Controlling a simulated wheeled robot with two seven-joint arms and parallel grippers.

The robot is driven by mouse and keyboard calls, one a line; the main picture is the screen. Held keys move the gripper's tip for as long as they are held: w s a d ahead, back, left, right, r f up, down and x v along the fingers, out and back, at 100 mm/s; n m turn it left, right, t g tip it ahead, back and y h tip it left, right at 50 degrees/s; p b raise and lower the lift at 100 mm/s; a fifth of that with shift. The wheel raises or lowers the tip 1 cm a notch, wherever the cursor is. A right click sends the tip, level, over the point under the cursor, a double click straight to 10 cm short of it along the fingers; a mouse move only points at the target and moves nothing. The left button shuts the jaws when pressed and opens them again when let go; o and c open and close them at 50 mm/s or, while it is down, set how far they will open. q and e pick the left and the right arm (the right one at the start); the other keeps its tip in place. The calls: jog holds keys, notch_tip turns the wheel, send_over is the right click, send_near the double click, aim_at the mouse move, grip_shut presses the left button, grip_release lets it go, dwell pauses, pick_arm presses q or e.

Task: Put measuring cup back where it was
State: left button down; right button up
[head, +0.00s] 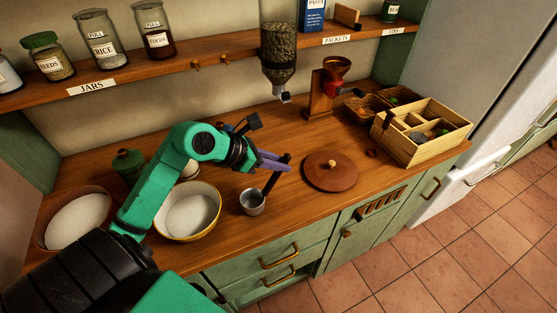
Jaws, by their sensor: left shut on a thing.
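The measuring cup (252,203) is a small grey metal cup with a long dark handle that rises up and to the right. My left gripper (276,165), with purple fingers, is shut on the handle near its upper part. The cup hangs low over the wooden counter, just right of the yellow-rimmed bowl (205,233). I cannot tell whether its bottom touches the counter. My right gripper is not in view.
A round brown lid (330,171) lies right of the cup. A glass dispenser (279,45) hangs behind. A brown bowl (45,243) is at left. The counter's front edge is close.

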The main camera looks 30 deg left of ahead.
pick_arm(q)
jog(key=shift+f, duration=0.2)
jog(key=c, duration=0.7)
grip_release()
jog(key=shift+r, duration=0.15)
jog(key=shift+c, duration=0.2)
jog(key=shift+r, duration=0.2)
jog(key=b+v, duration=0.3)
jog(key=v, duration=0.9)
